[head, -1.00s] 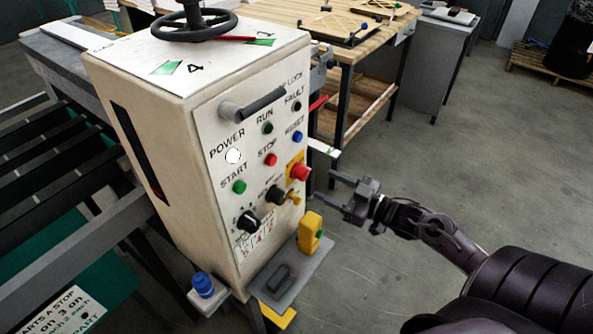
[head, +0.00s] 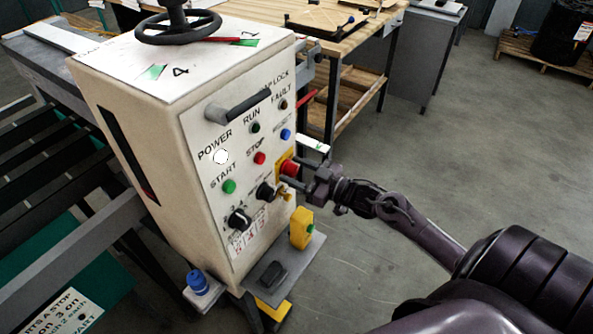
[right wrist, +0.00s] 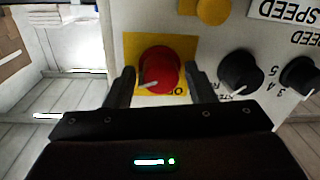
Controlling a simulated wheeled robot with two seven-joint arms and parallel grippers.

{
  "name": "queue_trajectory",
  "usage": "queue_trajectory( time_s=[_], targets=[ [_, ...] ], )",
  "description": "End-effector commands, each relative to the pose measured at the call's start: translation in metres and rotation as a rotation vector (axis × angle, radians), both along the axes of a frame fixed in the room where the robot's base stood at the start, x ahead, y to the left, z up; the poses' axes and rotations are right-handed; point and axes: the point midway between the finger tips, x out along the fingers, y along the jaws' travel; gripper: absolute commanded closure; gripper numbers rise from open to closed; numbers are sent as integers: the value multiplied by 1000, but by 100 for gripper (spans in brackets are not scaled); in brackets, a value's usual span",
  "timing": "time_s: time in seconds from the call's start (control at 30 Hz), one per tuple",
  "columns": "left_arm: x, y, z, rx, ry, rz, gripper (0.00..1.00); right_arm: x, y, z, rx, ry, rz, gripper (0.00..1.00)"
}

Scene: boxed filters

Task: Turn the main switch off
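The main switch looks to be the red round knob (head: 289,168) on a yellow plate at the right edge of the control panel (head: 243,165). In the right wrist view the red knob (right wrist: 160,70) has a pale pointer mark at its lower left, and part of a word shows on the plate below it. My right gripper (head: 303,173) is at the knob from the right. Its two fingers (right wrist: 162,74) stand apart on either side of the knob, with a gap visible at each side. My left gripper is not in view.
Black dials (head: 239,219) (head: 266,192) and a brass-coloured knob (head: 287,194) sit close below and left of the red knob. A yellow box (head: 302,228) stands on a grey shelf (head: 266,275) below. Open floor lies to the right.

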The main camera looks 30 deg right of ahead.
Motion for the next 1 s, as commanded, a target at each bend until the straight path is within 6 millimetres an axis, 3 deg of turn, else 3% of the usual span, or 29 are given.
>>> queue_trajectory(
  time_s=[0.03, 0.23, 0.67, 1.0],
  targets=[
    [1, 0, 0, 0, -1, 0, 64, 0, 0, 0, 0, 0, 0, 57],
    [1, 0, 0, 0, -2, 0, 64, 0, 1, 0, 1, 1, 1, 84],
    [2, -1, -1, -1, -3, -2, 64, -1, 2, -2, -41, -14, 5, 84],
    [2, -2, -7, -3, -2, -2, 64, -2, 4, -3, -254, -102, 9, 84]
  ],
)
